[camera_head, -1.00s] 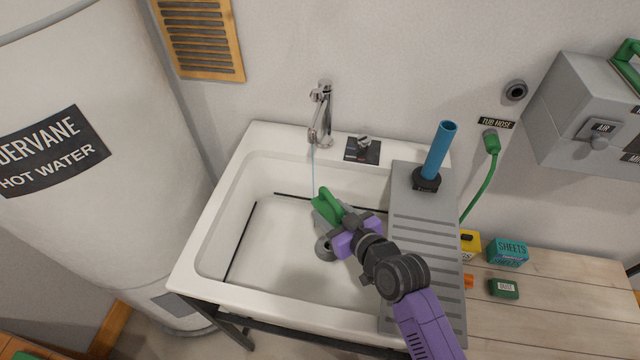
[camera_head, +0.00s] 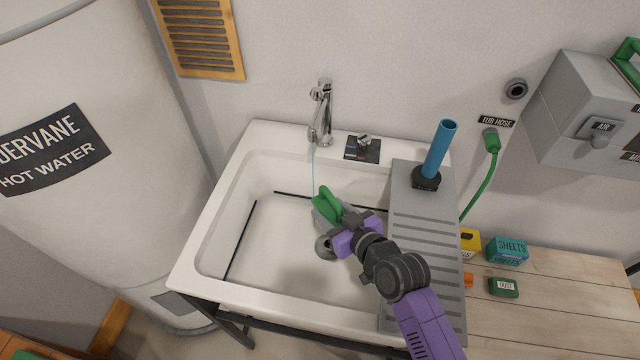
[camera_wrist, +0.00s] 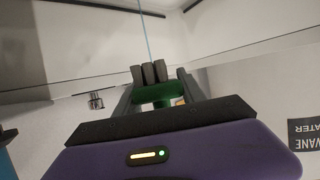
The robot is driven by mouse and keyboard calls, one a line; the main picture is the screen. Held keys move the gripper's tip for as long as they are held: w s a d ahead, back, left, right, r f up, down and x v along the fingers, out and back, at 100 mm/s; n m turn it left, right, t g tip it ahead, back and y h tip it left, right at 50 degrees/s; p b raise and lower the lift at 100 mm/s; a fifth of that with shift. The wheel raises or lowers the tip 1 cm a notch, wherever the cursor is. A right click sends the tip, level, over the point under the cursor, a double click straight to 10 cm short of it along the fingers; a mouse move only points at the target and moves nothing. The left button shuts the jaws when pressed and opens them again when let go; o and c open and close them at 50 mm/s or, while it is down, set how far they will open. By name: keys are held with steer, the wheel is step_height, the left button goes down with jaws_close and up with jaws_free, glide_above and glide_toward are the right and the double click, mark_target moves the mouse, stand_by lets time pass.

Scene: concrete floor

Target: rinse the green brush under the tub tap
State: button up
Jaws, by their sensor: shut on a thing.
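The green brush (camera_head: 327,204) is in my gripper (camera_head: 333,215), over the tub basin. My gripper is shut on it; the wrist view also shows the green brush (camera_wrist: 157,95) between the fingers. The chrome tap (camera_head: 322,115) stands at the back of the white tub (camera_head: 205,232). A thin stream of water (camera_head: 313,168) falls from its spout and ends at the brush's upper left side in the head view. The wrist view shows the stream (camera_wrist: 146,40) just beyond the fingers. I cannot tell for sure whether the water touches the bristles.
A grey ribbed drainboard (camera_head: 425,260) with a blue upright tube (camera_head: 439,150) covers the tub's right side. A wooden bench (camera_head: 540,300) with small boxes stands to the right. A white hot water tank (camera_head: 90,180) stands left. The basin's left half is free.

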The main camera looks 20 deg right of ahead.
mark_target(334, 224)
steer(key=s+r+p, duration=0.1)
steer(key=s+p, duration=0.1)
steer(key=s+a+r+p, duration=0.1)
steer(key=s+r+p, duration=0.1)
steer(key=shift+r, duration=0.3)
steer(key=shift+s+a+r+p, duration=0.15)
steer(key=shift+s+r+p, duration=0.05)
steer(key=shift+s+p, duration=0.2)
stand_by(0.6)
